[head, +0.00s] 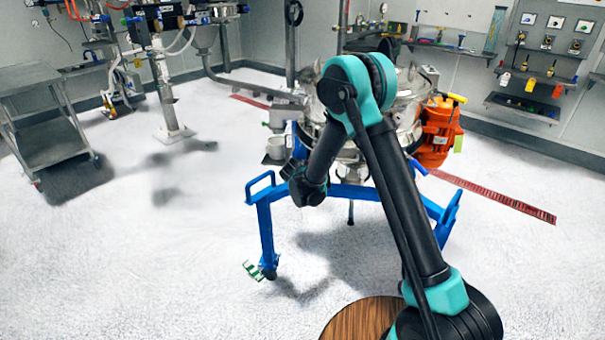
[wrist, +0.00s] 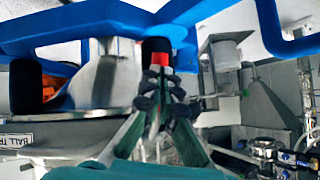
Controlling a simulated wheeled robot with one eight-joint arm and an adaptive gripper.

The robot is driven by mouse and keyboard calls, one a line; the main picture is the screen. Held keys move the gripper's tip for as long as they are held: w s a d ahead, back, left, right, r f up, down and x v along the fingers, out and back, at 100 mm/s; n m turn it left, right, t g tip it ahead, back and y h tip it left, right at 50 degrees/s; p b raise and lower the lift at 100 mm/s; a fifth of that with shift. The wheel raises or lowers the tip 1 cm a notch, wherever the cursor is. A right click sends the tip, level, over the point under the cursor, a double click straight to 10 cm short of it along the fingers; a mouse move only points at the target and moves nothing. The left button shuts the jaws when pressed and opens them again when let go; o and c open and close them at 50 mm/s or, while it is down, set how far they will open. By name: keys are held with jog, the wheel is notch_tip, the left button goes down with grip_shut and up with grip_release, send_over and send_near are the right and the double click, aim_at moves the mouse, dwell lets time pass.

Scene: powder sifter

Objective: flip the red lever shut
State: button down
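A small red piece (wrist: 160,60), which looks like the red lever or its end, shows in the wrist view just under a black block (wrist: 156,45). My gripper (wrist: 160,80) reaches up toward it, with its dark finger pads close together right below the red piece. Whether the fingertips touch or hold it I cannot tell. In the head view my arm bends down in front of the sifter (head: 408,90), and its lower end is at the blue frame. The fingers and the red lever cannot be made out there.
The blue frame (head: 265,232) surrounds the sifter's lower part; a blue bar (wrist: 75,25) crosses close above the fingers in the wrist view. An orange motor (head: 437,130) hangs at the sifter's right. A grey cart (head: 42,120) stands far left. The left floor is open.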

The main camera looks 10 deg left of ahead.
jog(key=shift+w+d+f, duration=0.35)
jog(key=shift+w+f, duration=0.15)
jog(key=shift+w+d+f, duration=0.3)
jog(key=shift+w+f, duration=0.2)
jog(key=shift+d, duration=0.1)
